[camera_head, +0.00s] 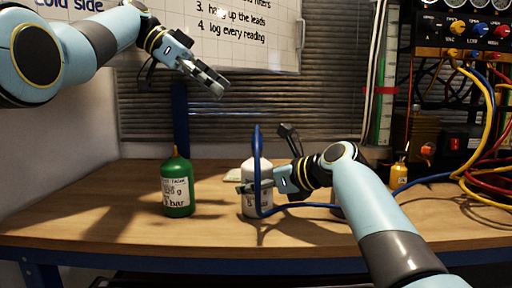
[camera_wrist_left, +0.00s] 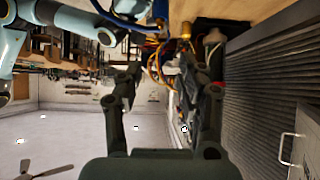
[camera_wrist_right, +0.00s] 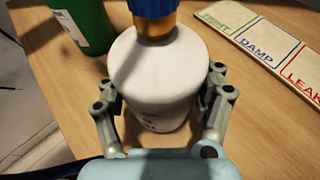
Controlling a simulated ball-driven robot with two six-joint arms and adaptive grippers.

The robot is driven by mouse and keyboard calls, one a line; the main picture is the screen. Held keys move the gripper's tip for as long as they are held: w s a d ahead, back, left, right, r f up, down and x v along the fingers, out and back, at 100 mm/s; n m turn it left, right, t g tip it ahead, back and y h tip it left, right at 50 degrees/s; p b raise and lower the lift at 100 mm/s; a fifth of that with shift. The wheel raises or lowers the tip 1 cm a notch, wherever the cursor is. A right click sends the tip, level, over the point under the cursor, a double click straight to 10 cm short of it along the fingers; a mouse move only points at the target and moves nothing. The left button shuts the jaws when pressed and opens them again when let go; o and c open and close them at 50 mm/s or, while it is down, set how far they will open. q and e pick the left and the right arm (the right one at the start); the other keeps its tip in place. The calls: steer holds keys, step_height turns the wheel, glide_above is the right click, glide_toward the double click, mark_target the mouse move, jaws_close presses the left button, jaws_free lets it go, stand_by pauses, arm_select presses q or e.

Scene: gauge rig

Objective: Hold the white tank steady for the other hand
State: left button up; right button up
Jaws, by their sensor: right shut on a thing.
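The tank's label is partly hidden by the gripper. My left gripper (camera_head: 212,83) is raised above the bench, well above and left of the tank. In the left wrist view its fingers (camera_wrist_left: 164,75) are apart, with nothing between them.
A green tank (camera_head: 177,194) with a white label stands left of the white one. A card marked TIGHT, DAMP and LEAK (camera_wrist_right: 258,47) lies beside the tank. A small yellow bottle (camera_head: 399,174) and a gauge panel (camera_head: 464,36) with coloured leads are at the right.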

arm_select(q)
steer(key=shift+o, duration=0.2)
steer(key=shift+o, duration=0.9)
steer(key=n+t+y, duration=0.1)
steer(key=n+y, duration=0.8)
steer(key=n, duration=0.1)
glide_toward(257, 134)
steer(key=f, duration=0.3)
steer(key=w+f, duration=0.1)
steer(key=f, duration=0.3)
steer(key=d+f, duration=0.1)
steer(key=f, duration=0.3)
steer(key=shift+w+d, duration=0.1)
steer(key=shift+w, duration=0.2)
